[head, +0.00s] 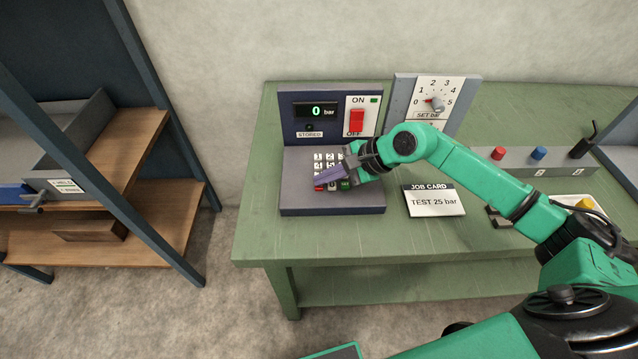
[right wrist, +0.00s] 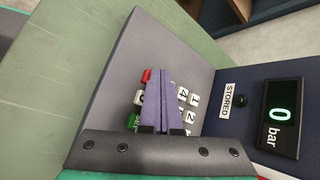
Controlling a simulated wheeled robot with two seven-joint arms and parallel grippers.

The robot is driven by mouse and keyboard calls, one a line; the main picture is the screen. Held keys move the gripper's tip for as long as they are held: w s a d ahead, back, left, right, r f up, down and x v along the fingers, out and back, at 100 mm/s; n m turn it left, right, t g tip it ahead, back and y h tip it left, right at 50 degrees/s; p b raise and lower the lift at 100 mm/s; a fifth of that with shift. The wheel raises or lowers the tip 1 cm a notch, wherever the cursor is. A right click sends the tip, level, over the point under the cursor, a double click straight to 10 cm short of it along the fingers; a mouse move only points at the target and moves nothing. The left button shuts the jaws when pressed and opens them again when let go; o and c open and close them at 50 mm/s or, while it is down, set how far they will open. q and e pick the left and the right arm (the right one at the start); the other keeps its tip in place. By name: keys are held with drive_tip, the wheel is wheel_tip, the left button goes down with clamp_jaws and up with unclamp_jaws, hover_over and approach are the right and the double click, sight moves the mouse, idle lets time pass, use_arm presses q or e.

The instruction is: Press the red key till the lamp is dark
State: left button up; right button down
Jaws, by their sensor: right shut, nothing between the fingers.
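The red key (head: 318,188) is at the near left corner of the keypad on the grey console (head: 300,208). In the right wrist view the red key (right wrist: 146,75) shows beside my fingertips, partly covered. My right gripper (head: 318,178) is shut and empty, its purple fingers over the keypad; its tips (right wrist: 156,72) are close to the red key. I cannot tell whether they touch it. The lamp (head: 309,127) above the STORED label looks dark green and unlit; it also shows in the right wrist view (right wrist: 240,100). My left gripper is not in view.
The display (head: 316,111) reads 0 bar. A red ON/OFF switch (head: 356,121) and a SET bar dial (head: 433,103) stand behind. A job card (head: 434,200) reading TEST 25 bar lies right of the console. A box with coloured buttons (head: 530,160) is farther right.

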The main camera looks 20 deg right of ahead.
drive_tip(key=shift+r, duration=0.8)
wheel_tip(320, 180, up, 5)
drive_tip(key=p, duration=0.2)
drive_tip(key=shift+p, duration=0.3)
